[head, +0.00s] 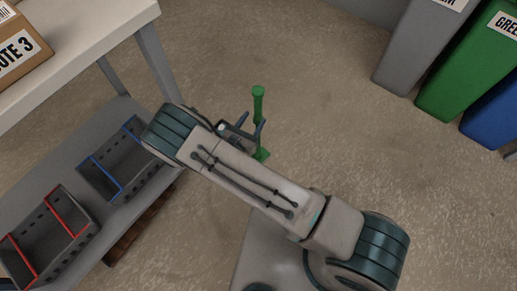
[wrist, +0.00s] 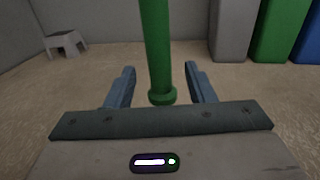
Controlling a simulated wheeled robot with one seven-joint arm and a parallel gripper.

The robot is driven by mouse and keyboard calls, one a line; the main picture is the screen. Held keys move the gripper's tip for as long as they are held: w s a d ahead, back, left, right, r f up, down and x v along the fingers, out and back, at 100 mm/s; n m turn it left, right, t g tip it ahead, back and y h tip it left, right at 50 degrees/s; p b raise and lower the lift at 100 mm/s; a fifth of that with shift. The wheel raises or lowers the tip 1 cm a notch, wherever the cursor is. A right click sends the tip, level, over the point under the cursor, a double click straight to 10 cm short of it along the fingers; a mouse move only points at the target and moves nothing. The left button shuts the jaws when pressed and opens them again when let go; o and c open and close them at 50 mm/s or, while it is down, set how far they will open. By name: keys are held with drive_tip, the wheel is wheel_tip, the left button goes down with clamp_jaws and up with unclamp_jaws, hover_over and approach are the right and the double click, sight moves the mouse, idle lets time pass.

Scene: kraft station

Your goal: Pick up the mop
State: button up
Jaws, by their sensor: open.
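The green mop (head: 258,106) stands upright on the floor in the head view, with a thick rounded top and a green part low down at the floor. My arm and gripper hide some of its middle. In the wrist view its green pole (wrist: 157,45) runs down from the top edge to a collar. My gripper (head: 251,121) is open; in the wrist view its two blue-grey fingers (wrist: 159,78) stand on either side of the pole, with gaps on both sides. I cannot tell how deep the pole sits between them.
A table (head: 85,45) with a cardboard box (head: 25,55) is at the upper left. Its lower shelf holds a blue-trimmed crate (head: 115,165) and a red-trimmed crate (head: 50,235). Grey (head: 415,50), green (head: 470,75) and blue (head: 492,115) bins stand at the right. The floor between is clear.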

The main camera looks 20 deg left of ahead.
sight(256, 115)
drive_tip(key=b+x, duration=0.1)
drive_tip(key=x, duration=0.3)
drive_tip(key=shift+w+f, duration=0.1)
drive_tip(key=shift+w, duration=0.05)
drive_tip(key=c, duration=1)
